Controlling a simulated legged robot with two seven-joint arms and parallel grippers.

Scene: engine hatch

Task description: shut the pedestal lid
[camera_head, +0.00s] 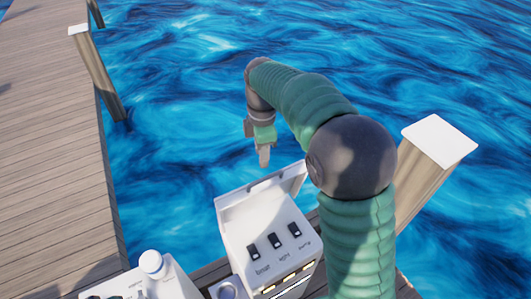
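The white pedestal (250,245) stands at the bottom centre, with several black switches on its top panel. Its white lid (240,203) is open and stands up along the far edge of the panel. My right arm comes in from the lower right and arches over to the far side of the lid. My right gripper (264,157) points down just beyond and above the lid, with a small apparent gap to it. Its fingers look close together, but the angle hides whether they are open or shut. My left gripper is not in view.
Another white unit with a round white cap (152,264) is at the lower left. A wooden dock (50,140) runs up the left side. A white-capped wooden post (440,140) stands at the right. Blue water (180,100) fills the rest.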

